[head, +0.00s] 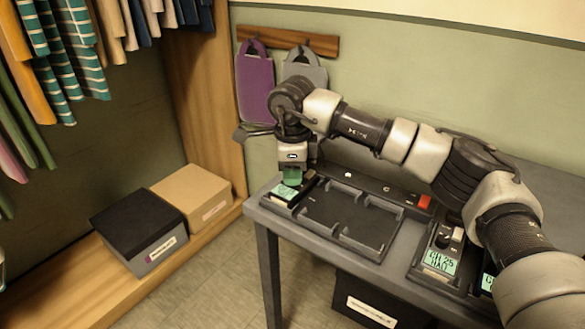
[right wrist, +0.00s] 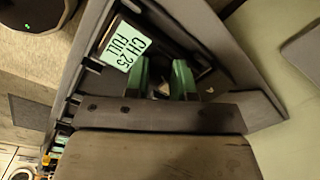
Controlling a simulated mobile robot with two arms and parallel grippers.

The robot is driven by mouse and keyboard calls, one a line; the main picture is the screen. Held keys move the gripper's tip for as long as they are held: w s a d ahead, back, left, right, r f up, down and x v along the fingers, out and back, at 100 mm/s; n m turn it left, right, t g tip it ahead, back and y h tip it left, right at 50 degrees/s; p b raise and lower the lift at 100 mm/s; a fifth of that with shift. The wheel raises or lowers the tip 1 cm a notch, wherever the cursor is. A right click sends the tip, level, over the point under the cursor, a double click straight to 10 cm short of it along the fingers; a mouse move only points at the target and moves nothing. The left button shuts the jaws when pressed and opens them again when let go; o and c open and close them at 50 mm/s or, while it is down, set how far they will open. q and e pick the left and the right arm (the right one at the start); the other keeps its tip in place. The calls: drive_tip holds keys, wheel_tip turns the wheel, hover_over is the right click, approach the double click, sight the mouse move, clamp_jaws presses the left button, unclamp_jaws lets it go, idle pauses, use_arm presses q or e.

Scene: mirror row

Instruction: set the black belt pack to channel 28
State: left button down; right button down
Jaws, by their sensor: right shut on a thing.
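A black belt pack (head: 284,193) sits at the left end of the dark charging tray (head: 392,247) on the table. In the right wrist view its green display (right wrist: 125,45) reads CH 25 FULL. My right gripper (head: 291,180) points down at the pack from above. In the right wrist view its green fingers (right wrist: 163,80) are shut on a small dark part at the pack's end, which looks like its knob; the fingers mostly hide it. A second dark pack (head: 437,262) stands at the right and appears to read CH 25. My left gripper is not in view.
Another green display (head: 487,282) shows partly behind my right arm. The tray's middle bays are empty, with a red button (head: 424,202) at its back right. Purple (head: 255,88) and grey bags (head: 306,70) hang behind. Boxes (head: 140,228) stand on the wooden shelf at left.

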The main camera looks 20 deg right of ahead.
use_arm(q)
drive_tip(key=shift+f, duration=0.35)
use_arm(e)
drive_tip(key=shift+m, duration=0.3)
drive_tip(key=c, duration=0.9)
unclamp_jaws()
drive_tip(key=shift+c, duration=0.2)
drive_tip(key=shift+r, duration=0.25)
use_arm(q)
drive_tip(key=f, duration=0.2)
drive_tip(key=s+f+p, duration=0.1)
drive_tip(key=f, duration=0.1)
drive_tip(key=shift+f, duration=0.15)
use_arm(e)
wheel_tip(320, 180, up, 10)
drive_tip(key=shift+s+a, duration=0.15)
drive_tip(key=shift+s, duration=0.15)
drive_tip(key=shift+r, duration=0.1)
